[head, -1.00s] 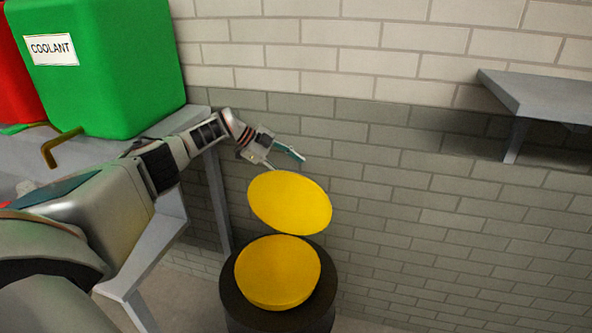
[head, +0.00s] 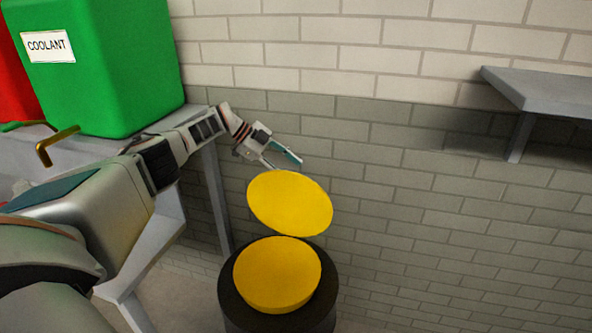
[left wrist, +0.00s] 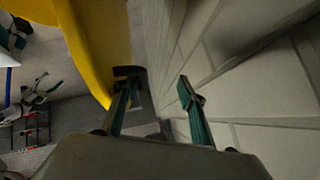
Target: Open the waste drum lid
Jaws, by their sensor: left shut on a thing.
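The waste drum lid (head: 290,203) is a yellow disc standing steeply tilted up behind the drum. The dark drum (head: 229,299) has a yellow round top (head: 278,272) that faces up below the lid. My left gripper (head: 284,162) is at the lid's upper edge, by the wall. In the left wrist view the lid (left wrist: 98,40) fills the upper left and one finger of my left gripper (left wrist: 156,92) meets its edge. The gripper is shut on the lid, its fingers still some way apart; the contact is partly hidden.
A brick wall (head: 430,190) stands close behind the lid and gripper. A grey shelf (head: 545,92) sticks out at the right. A green coolant container (head: 125,70) and a red one (head: 20,75) stand on a grey bench at the left.

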